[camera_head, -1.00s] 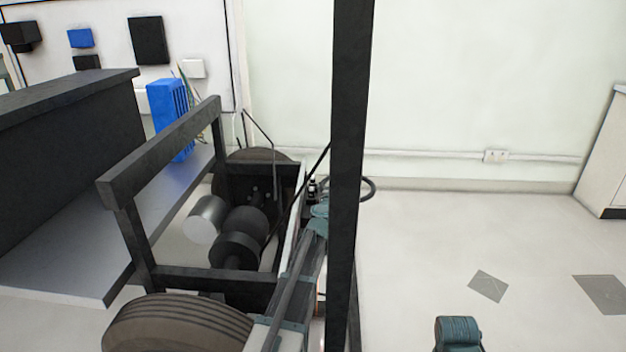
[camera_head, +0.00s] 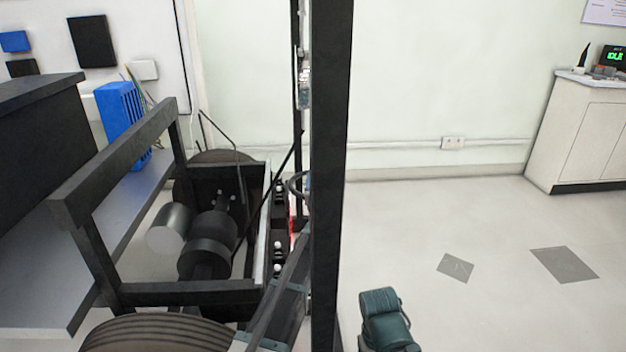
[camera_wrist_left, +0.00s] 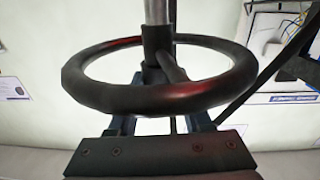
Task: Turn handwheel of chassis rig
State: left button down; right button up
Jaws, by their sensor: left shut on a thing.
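The handwheel is a dark ring on a short hub and metal shaft. Its rim (camera_wrist_left: 165,98) fills the middle of the left wrist view. In the head view a small part of the wheel (camera_head: 297,186) shows just left of a dark upright post, which hides the rest. My left gripper (camera_wrist_left: 165,122) is at the near side of the rim, shut on it. In the head view the left arm runs up toward the wheel and its jaws are hidden. My right gripper is out of view; only a teal part of my right arm shows at bottom centre-right.
The chassis rig's dark frame (camera_head: 120,185) with motors (camera_head: 205,250) and tyres (camera_head: 155,338) stands left. A dark post (camera_head: 330,170) crosses the head view. A blue crate (camera_head: 122,118) stands behind the frame. The floor (camera_head: 440,225) to the right is clear, up to a white cabinet (camera_head: 580,135).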

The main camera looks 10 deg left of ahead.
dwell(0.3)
pick_arm(q)
jog(key=shift+c, duration=1.6)
grip_release()
jog(key=shift+s, duration=0.1)
jog(key=v, duration=0.7)
jog(key=shift+s+d, duration=0.1)
jog(key=shift+s, duration=0.05)
